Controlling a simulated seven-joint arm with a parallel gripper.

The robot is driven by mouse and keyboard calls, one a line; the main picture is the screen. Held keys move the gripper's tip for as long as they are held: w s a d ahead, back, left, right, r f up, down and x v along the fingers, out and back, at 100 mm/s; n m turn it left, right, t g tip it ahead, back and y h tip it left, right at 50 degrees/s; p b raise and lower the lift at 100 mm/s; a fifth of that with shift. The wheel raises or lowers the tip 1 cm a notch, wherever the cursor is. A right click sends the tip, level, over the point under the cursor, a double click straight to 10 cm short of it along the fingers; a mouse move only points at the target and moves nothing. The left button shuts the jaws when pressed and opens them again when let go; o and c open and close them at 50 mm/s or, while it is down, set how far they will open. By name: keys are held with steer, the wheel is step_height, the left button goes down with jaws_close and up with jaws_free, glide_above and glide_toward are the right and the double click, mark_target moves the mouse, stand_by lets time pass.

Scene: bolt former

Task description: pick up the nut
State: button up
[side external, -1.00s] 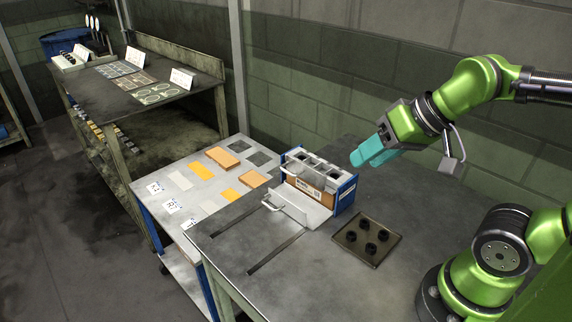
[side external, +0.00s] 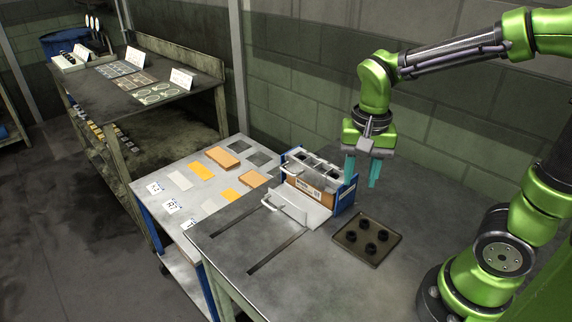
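Several black nuts (side external: 368,249) sit apart from each other in a shallow dark square tray (side external: 341,237) on the grey table. My gripper (side external: 362,181) points straight down with its two teal fingers spread apart and nothing visible between them. It hangs above and behind the tray, close to the right end of the blue-sided fixture. The left finger overlaps the fixture's right end in the picture; I cannot tell whether there is a gap in depth.
The blue-sided fixture (side external: 345,195) with a grey top and a handled plate (side external: 300,208) in front stands left of the tray. A side cart (side external: 195,170) with orange and grey pieces adjoins the table. The table right of the tray (side external: 430,215) is clear.

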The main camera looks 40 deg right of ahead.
mark_target(351, 235)
steer(key=shift+m, duration=0.6)
steer(key=f, duration=1.6)
steer(key=shift+s+d+f, duration=0.25)
steer(key=shift+f, duration=0.05)
jaws_close()
steer(key=shift+r, duration=0.2)
step_height(351, 235, up, 10)
steer(key=shift+f, duration=0.15)
